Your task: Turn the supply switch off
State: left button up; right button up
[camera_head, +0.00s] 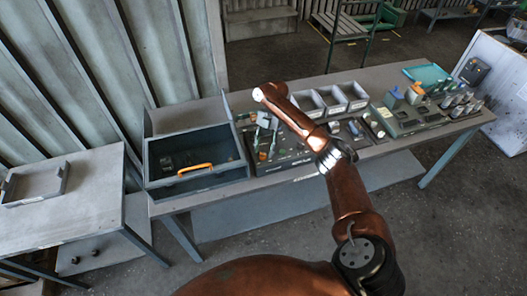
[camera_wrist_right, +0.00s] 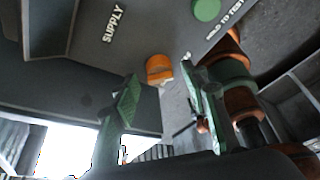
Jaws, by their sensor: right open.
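In the right wrist view, an orange knob (camera_wrist_right: 158,70) sits on a grey panel (camera_wrist_right: 165,25). The word SUPPLY is printed to its upper left. My right gripper (camera_wrist_right: 165,88) is open, with one green-padded finger on each side of the knob's lower part in the picture. I cannot tell whether either finger touches the knob. In the head view my right arm reaches over the table, and my right gripper (camera_head: 266,135) points down over a dark panel (camera_head: 285,160). The knob's exact setting cannot be read. My left gripper is out of view.
A green button (camera_wrist_right: 207,9) marked HOLD TO TEST is near the knob. Left of the panel stands an open grey box (camera_head: 160,178) with an orange handle (camera_head: 195,169). Grey bins (camera_head: 330,98) are behind, and another device panel (camera_head: 415,121) is to the right.

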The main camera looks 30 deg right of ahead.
jog(key=v, duration=1.1)
jog(key=shift+a, duration=0.1)
